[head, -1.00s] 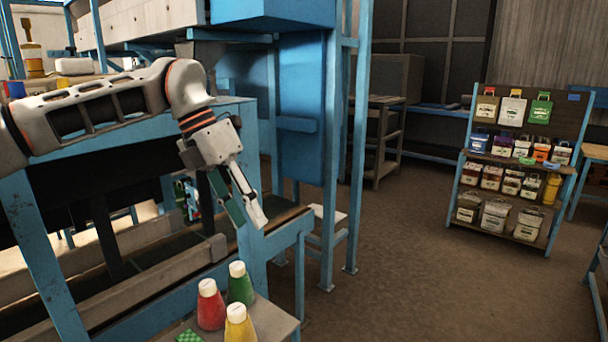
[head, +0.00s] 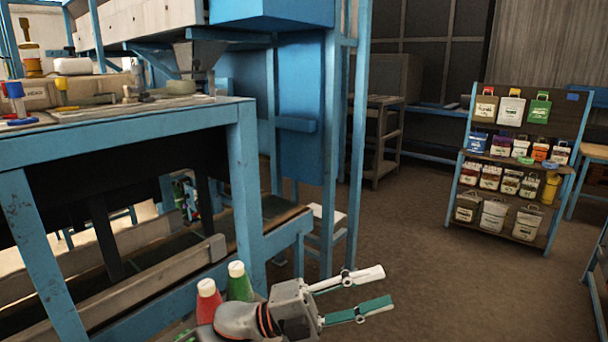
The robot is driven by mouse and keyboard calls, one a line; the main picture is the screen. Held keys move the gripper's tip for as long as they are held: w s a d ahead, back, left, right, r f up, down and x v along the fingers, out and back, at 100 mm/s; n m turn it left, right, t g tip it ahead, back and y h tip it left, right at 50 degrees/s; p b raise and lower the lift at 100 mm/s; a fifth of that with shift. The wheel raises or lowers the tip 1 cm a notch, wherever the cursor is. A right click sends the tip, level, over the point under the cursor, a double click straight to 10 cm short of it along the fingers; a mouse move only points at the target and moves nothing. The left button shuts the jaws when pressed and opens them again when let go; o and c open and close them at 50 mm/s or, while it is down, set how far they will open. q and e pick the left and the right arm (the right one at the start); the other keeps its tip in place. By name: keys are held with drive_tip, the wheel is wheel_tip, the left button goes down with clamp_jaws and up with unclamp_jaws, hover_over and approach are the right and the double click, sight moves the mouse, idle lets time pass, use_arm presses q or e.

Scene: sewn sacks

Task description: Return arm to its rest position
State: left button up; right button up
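My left gripper (head: 364,297) is low in the middle of the head view, pointing right. Its white finger and green finger are spread apart with nothing between them. The wrist of my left arm (head: 245,320) comes up from the bottom edge and is in front of a small stand with bottles. A red bottle (head: 208,301) and a green bottle (head: 239,284) with pale caps show just behind the wrist. My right gripper is not in the view.
A blue-framed workbench (head: 130,122) fills the left, with small tools on top. A blue machine frame (head: 331,150) stands behind. A shelf rack (head: 515,170) of bags and sacks stands at right. The brown floor (head: 425,270) between is clear.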

use_arm(q)
drive_tip(key=w+a+f+n+t+y, duration=0.2)
drive_tip(key=a+f+n+t+y, duration=0.5)
drive_tip(key=f+n, duration=0.4)
drive_tip(key=w+a+f+n+t+y, duration=0.1)
drive_tip(key=a+f+n+t+y, duration=0.4)
drive_tip(key=a+f+n+t, duration=0.6)
drive_tip(key=s+a+f+n+g+y, duration=0.3)
drive_tip(key=s+a+f+n+g, duration=0.1)
drive_tip(key=s+a+f, duration=0.3)
drive_tip(key=s+a+f+n+g+y, duration=0.3)
drive_tip(key=s+a+f, duration=0.5)
drive_tip(key=s+f, duration=0.4)
wheel_tip(320, 180, down, 3)
drive_tip(key=shift+a+f+n+g+y, duration=0.15)
drive_tip(key=shift+n+g+y, duration=0.25)
drive_tip(key=shift+n+y, duration=0.35)
drive_tip(key=shift+c, duration=0.4)
